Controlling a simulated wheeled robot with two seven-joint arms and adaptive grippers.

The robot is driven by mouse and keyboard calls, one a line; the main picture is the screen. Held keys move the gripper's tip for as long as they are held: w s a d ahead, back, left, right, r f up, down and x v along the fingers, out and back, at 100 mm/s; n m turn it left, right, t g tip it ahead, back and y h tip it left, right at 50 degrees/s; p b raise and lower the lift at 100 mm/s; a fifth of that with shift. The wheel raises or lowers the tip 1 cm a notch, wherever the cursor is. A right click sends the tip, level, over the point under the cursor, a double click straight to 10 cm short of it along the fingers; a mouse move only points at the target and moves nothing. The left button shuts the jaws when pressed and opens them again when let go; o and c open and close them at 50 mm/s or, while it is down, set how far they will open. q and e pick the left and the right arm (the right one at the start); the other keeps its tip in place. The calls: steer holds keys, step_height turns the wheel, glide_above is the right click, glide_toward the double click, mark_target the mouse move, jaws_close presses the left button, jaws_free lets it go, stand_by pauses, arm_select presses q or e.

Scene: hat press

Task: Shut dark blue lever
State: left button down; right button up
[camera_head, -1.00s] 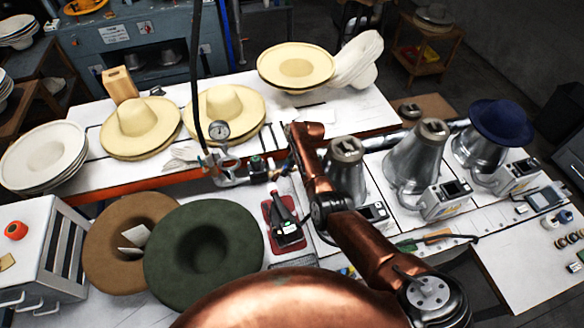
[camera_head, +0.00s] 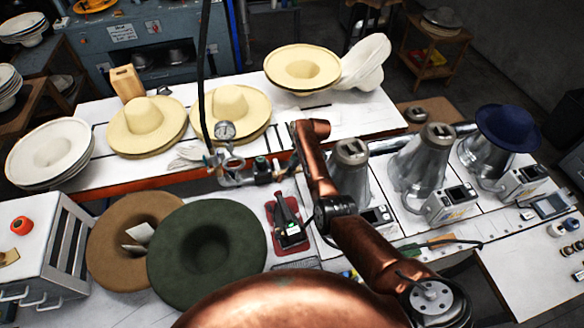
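A pipe fitting with a round pressure gauge (camera_head: 225,130) stands at the front edge of the back table, left of the copper arm. Small dark handles (camera_head: 262,163) sit on this fitting. I cannot tell which one is the dark blue lever, or whether it is open or shut. My copper arm reaches up from the lower right, and its far end is just right of the fitting. The gripper on this arm cannot be made out; it is hidden or blends with the dark parts by the fitting. No arm comes in from the left.
A green hat (camera_head: 206,252) and a brown hat (camera_head: 125,262) lie on the front table. A black tool on a red base (camera_head: 290,222) stands beside them. Metal cones (camera_head: 424,165) line the right, one under a dark blue hat (camera_head: 508,127). Pale hats (camera_head: 145,125) lie behind.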

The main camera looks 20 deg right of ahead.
step_height(320, 180, up, 8)
steer(key=shift+f, duration=0.1)
steer(key=shift+c, duration=0.4)
